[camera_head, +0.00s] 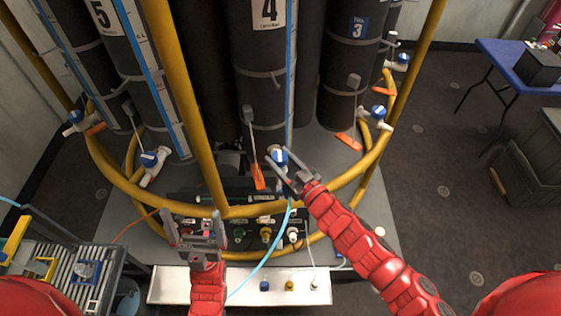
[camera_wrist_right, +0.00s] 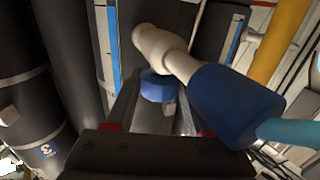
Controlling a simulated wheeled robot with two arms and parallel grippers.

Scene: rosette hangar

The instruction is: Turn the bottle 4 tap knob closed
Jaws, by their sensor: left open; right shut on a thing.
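Bottle 4 (camera_head: 262,70) is a tall dark cylinder marked "4" in the middle of the rosette. Its tap, with a blue and white knob (camera_head: 278,155), sits at the bottle's foot. My right gripper (camera_head: 284,172) is shut on that knob. In the right wrist view the blue knob (camera_wrist_right: 158,86) lies between the fingers, below a white tap body (camera_wrist_right: 160,48). A dark blue connector (camera_wrist_right: 235,105) runs from the body to a light blue hose (camera_wrist_right: 290,131). The knob's exact angle is hard to tell. My left gripper (camera_head: 194,228) is open and empty in front of the rosette.
A yellow ring rail (camera_head: 130,192) and yellow post (camera_head: 183,100) stand near my arms. Other blue-knobbed taps (camera_head: 150,158) sit around the ring. An orange tag (camera_head: 258,176) hangs beside the tap. A connector panel (camera_head: 240,232) lies below. Open floor is at right.

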